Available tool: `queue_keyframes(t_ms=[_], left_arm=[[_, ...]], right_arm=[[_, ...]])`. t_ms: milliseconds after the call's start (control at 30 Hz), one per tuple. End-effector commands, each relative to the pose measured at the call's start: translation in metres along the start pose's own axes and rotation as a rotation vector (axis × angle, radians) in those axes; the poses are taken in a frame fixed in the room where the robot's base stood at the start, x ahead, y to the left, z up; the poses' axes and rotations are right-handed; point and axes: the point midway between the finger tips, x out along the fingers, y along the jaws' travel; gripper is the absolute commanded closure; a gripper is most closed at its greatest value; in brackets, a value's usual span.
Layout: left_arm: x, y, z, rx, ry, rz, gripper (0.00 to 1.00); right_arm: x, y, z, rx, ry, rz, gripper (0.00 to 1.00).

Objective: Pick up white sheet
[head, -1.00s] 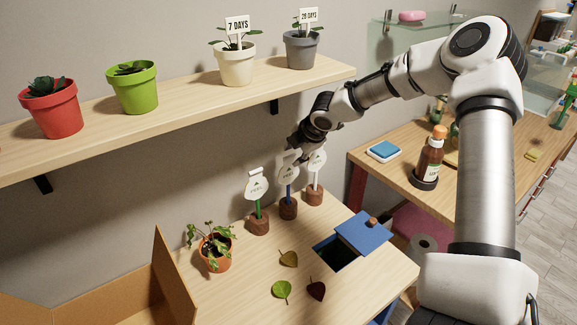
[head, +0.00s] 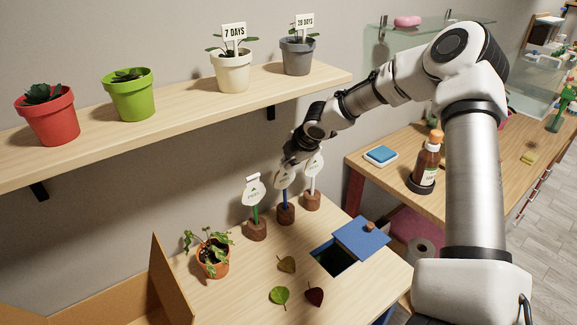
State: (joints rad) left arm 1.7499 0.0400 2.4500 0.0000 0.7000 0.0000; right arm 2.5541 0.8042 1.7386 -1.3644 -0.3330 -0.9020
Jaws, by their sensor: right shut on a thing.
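Three holders with round brown bases stand in a row on the wooden table, each with a white sheet at its top. The green-stemmed one (head: 255,212) is at the left, the blue-stemmed one (head: 286,207) in the middle and the white-stemmed one (head: 313,195) at the right. My right gripper (head: 291,161) is at the top of the middle holder, shut on its white sheet (head: 283,179). The gripper hides the upper part of that sheet, and its fingertips are hard to make out. The sheet still appears just above its stem. My left gripper is out of view.
A potted plant (head: 213,258), loose leaves (head: 280,296) and a blue lid (head: 361,238) beside a dark opening lie in front. A cardboard box (head: 172,282) is at the left. A shelf (head: 180,118) with several pots runs above. A bottle (head: 427,163) stands at the right.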

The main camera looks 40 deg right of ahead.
Motion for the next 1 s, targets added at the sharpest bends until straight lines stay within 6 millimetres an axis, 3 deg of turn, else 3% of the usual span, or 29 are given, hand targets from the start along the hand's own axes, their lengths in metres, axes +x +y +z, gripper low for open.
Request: queue_keyframes(t_ms=[167,367,600,800,1000], left_arm=[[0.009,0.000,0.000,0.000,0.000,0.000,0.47],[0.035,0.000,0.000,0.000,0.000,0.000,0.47],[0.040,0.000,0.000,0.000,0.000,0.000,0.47],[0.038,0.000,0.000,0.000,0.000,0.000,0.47],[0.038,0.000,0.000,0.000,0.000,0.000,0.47]], right_arm=[[-0.015,0.001,-0.014,-0.003,0.001,0.004,1.00],[-0.044,-0.005,-0.053,-0.006,-0.001,0.005,1.00],[-0.085,-0.010,-0.099,-0.005,-0.003,0.002,1.00],[-0.100,-0.012,-0.117,-0.002,-0.002,0.001,1.00],[-0.102,-0.013,-0.120,0.000,-0.001,0.000,1.00]])
